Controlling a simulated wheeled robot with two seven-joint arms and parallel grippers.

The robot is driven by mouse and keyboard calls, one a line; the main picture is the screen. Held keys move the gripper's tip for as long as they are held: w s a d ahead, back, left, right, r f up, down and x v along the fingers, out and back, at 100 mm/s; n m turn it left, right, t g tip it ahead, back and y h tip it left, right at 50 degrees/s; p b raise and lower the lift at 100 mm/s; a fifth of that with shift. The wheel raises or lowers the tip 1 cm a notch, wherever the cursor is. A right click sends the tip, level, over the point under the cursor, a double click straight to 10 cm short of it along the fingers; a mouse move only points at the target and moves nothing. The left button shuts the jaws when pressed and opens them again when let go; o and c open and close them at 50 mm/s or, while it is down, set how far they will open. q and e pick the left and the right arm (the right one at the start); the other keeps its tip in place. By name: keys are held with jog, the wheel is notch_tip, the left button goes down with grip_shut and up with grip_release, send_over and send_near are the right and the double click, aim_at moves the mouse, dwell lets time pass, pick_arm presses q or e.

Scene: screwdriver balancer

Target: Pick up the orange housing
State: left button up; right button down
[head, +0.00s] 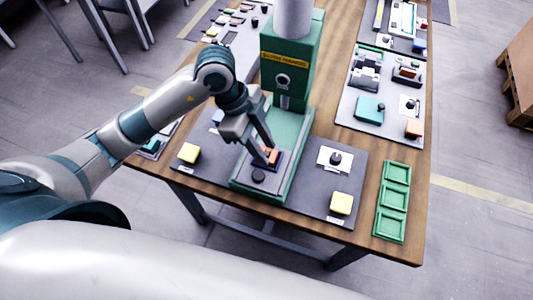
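The orange housing (273,157) is a small orange block in the dark fixture (258,176) on the base of the green press (290,130). My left gripper (266,155) reaches down over it, with its fingertips at the housing. The fingers are apart and partly cover the housing. I cannot tell whether they touch or clamp it. The housing appears low at the fixture, with no clear gap beneath it. My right gripper is not in view.
The press column rises just behind my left gripper. Yellow blocks (188,153) (341,203) lie on either side of the press. Green trays (392,201) lie at the table's right edge. Another orange block (413,129) lies on the mat at the right.

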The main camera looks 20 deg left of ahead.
pick_arm(q)
jog(key=shift+r, duration=0.75)
notch_tip(320, 180, up, 2)
jog(key=shift+w+r+b, duration=0.1)
jog(key=shift+r+b, duration=0.1)
jog(key=shift+b, duration=0.35)
jog(key=s+d+r+p, duration=0.6)
jog(key=d+r+p, duration=0.1)
jog(key=d, duration=0.3)
jog(key=shift+s, duration=0.2)
jog(key=shift+r, duration=0.1)
